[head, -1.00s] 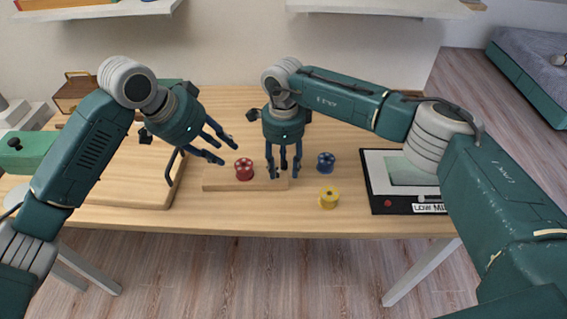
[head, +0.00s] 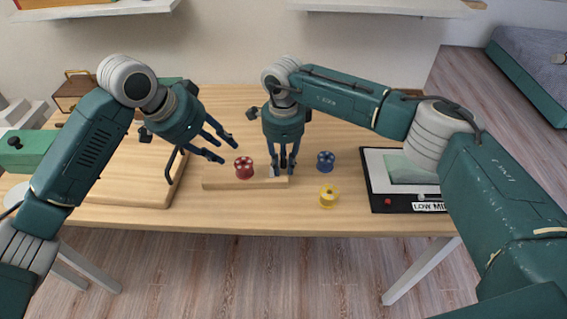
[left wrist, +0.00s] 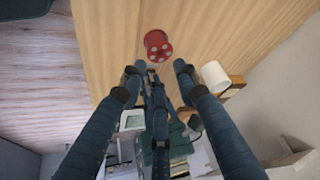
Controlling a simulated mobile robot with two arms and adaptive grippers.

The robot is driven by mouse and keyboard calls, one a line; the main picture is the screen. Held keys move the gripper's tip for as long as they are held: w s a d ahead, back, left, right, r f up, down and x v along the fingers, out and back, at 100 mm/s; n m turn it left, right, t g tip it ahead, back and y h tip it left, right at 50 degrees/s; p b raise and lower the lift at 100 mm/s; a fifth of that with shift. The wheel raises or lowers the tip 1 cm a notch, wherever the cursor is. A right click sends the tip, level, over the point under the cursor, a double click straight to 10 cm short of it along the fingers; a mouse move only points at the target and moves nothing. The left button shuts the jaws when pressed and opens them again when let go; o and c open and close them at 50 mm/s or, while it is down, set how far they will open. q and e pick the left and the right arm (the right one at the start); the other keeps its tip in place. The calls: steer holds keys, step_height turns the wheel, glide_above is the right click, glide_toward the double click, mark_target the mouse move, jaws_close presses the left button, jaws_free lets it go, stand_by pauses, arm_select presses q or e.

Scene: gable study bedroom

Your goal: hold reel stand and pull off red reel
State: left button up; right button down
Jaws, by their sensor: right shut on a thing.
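The reel stand (head: 221,178) is a low wooden board near the front of the table. The red reel (head: 244,168) sits upright at the board's middle; in the left wrist view the red reel (left wrist: 157,46) shows just past my left fingertips. My left gripper (head: 224,149) is open and empty, up and to the left of the red reel; its spread fingers also show in the left wrist view (left wrist: 157,68). My right gripper (head: 283,171) points down and is shut on the stand at its right end. Its fingers partly hide that end, including a small pale part.
A black-framed panel (head: 378,207) lies further right. A wooden board (head: 128,190) lies at the left, close to the stand.

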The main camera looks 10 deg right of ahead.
mark_target(241, 165)
arm_select(q)
steer(key=o, duration=0.7)
steer(key=shift+s+d, duration=0.1)
steer(key=shift+d, duration=0.1)
steer(key=shift+o, duration=0.4)
steer(key=n, duration=0.1)
steer(key=d+n+y, duration=0.1)
steer(key=shift+s+r+n+y, duration=0.15)
steer(key=shift+s+n+y, duration=0.15)
steer(key=x, duration=1.1)
steer(key=shift+w+a+f, duration=0.1)
steer(key=shift+w+f, duration=0.1)
steer(key=shift+f, duration=0.2)
steer(key=c, duration=1.1)
steer(key=shift+a+r, duration=0.1)
steer(key=shift+r, duration=2.2)
steer(key=shift+c, duration=0.2)
